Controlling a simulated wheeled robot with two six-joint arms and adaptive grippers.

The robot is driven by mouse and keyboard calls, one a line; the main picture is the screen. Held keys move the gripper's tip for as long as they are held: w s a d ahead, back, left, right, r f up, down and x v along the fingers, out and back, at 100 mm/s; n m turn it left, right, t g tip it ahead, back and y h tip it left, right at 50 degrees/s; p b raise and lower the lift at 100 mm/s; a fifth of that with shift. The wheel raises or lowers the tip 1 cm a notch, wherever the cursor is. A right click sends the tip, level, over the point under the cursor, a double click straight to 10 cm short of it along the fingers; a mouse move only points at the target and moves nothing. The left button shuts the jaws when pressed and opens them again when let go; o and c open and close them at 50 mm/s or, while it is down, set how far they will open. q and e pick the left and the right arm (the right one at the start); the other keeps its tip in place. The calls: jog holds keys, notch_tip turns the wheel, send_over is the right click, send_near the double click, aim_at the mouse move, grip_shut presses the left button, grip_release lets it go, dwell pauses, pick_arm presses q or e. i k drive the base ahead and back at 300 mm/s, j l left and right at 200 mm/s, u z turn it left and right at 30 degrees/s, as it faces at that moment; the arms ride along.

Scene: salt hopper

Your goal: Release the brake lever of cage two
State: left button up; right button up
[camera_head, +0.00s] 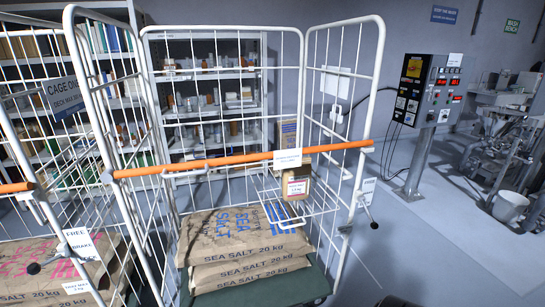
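The middle roll cage (292,30) of white wire stands in front of me. I take it as cage two, though no number is readable on it. On its right front post is a brake lever (369,209) with a black knob, pointing down and slightly right. A small white label (369,190) sits beside the lever; its text is too small to read. The left cage carries a "CAGE ONE" plate (62,96). Its own lever (52,259) has a black knob at lower left, beside a "FREE / BRAKE / LOCK" label (79,243).
An orange bar (236,159) crosses the middle cage's front, with a small labelled package (296,186) in a wire holder. Stacked salt sacks (240,240) lie inside on a green base. A control panel (428,90) stands at right. Floor (440,245) right of the cage is clear.

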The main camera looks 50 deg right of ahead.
aim_at(374, 225)
jog(key=z, duration=1.5)
